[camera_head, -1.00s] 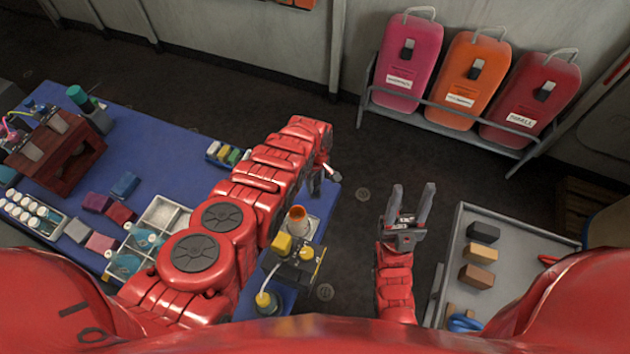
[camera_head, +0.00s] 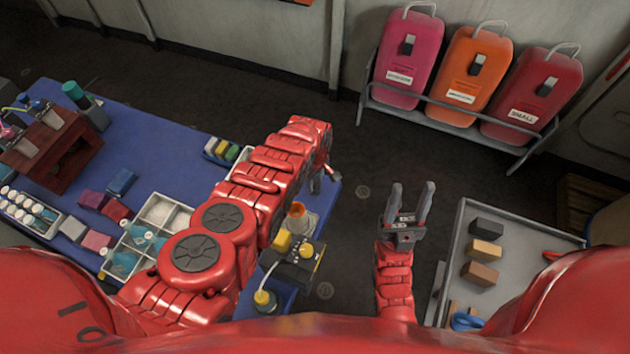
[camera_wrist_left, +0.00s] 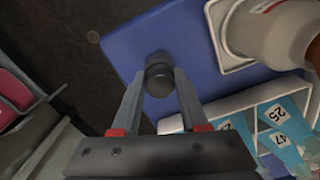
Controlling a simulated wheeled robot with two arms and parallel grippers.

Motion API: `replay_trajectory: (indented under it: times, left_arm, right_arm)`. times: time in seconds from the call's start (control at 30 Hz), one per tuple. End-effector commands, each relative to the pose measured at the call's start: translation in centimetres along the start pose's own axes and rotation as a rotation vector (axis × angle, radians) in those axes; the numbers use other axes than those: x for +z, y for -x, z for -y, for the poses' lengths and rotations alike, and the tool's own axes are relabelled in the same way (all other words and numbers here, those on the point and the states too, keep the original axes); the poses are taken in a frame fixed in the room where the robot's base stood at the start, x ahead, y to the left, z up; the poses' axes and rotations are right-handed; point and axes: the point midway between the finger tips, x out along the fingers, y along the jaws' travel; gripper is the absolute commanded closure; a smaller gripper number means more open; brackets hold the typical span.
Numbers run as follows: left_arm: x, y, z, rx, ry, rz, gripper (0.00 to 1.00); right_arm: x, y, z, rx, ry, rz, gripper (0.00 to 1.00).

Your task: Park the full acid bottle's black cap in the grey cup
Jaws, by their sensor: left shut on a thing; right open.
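My left gripper (camera_head: 317,184) is mostly hidden behind its own arm in the head view, at the right end of the blue table. In the left wrist view my left gripper (camera_wrist_left: 160,82) is shut on the black cap (camera_wrist_left: 159,72), held at the fingertips over the blue surface. A pale bottle-like vessel (camera_wrist_left: 270,32) with an orange-brown part stands in a white square holder beside it. It seems to be the orange-topped vessel (camera_head: 297,217) in the head view. My right gripper (camera_head: 409,205) is open and empty over the floor. I cannot make out the grey cup.
The blue table (camera_head: 160,140) carries a compartment tray (camera_head: 165,213) with teal packets, coloured blocks and a dark red rack (camera_head: 62,150). A yellow-and-black device (camera_head: 296,262) sits near the table's front. A grey cart (camera_head: 515,250) stands right. Floor lies between.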

Motion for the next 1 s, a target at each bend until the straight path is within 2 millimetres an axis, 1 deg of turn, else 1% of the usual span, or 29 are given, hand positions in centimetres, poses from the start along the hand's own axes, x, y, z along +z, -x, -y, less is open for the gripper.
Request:
replay_trajectory:
  times: [0.33, 0.63, 0.97, 1.0]
  left_arm:
    - [0.0, 0.0, 0.0, 0.0, 0.0, 0.0, 1.0]
    - [0.0, -0.9, 0.0, 0.0, 0.0, 0.0, 1.0]
    - [0.0, -0.9, 0.0, 0.0, 0.0, 0.0, 1.0]
    - [0.0, -0.9, 0.0, 0.0, 0.0, 0.0, 0.51]
  right_arm:
    - [0.0, 0.0, 0.0, 0.0, 0.0, 0.0, 0.5]
    - [0.1, 0.9, 0.0, 0.0, 0.0, 0.0, 0.5]
    - [0.1, 0.8, 0.0, 0.0, 0.0, 0.0, 0.5]
    - [0.1, 0.8, 0.0, 0.0, 0.0, 0.0, 0.5]
